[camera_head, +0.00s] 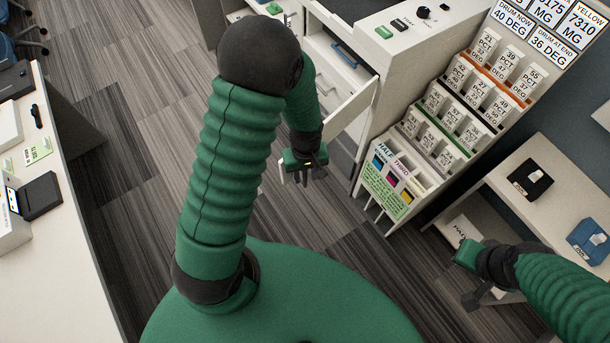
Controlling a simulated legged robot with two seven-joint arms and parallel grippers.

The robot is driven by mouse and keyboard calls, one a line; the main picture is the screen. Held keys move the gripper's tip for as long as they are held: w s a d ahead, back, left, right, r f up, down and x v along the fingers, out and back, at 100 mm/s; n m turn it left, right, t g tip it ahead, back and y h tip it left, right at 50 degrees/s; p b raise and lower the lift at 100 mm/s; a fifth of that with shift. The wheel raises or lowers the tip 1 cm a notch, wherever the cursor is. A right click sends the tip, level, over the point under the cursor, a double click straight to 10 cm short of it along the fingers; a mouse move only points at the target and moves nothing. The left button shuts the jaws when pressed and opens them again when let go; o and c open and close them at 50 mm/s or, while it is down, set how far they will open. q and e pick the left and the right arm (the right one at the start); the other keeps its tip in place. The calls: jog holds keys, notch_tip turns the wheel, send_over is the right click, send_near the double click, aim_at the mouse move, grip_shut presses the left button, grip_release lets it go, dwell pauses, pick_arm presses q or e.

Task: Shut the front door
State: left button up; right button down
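The front door (351,108) is a white panel on the pale machine (425,45). It stands swung open, jutting out from the machine's front into the room. Behind it the opening shows a white inside with a blue handle (345,55). My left gripper (302,176) is just to the lower left of the door's outer end, over the floor, and looks open and empty. I cannot tell from this view how near it is to the door. My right gripper (470,277) is at the lower right, away from the door; its fingers are partly hidden.
A stepped rack of number cards (460,115) stands right of the door. A white shelf table (510,205) with black and blue items is at the right. A white desk (65,240) runs along the left. Striped carpet (130,90) lies clear between them.

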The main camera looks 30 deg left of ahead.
pick_arm(q)
jog(key=shift+d+f, duration=0.25)
jog(key=shift+f, duration=0.75)
jog(key=shift+a, duration=0.45)
jog(key=c, duration=0.7)
jog(key=shift+d, duration=0.1)
grip_shut()
jog(key=shift+w+r, duration=0.1)
jog(key=shift+w, duration=0.1)
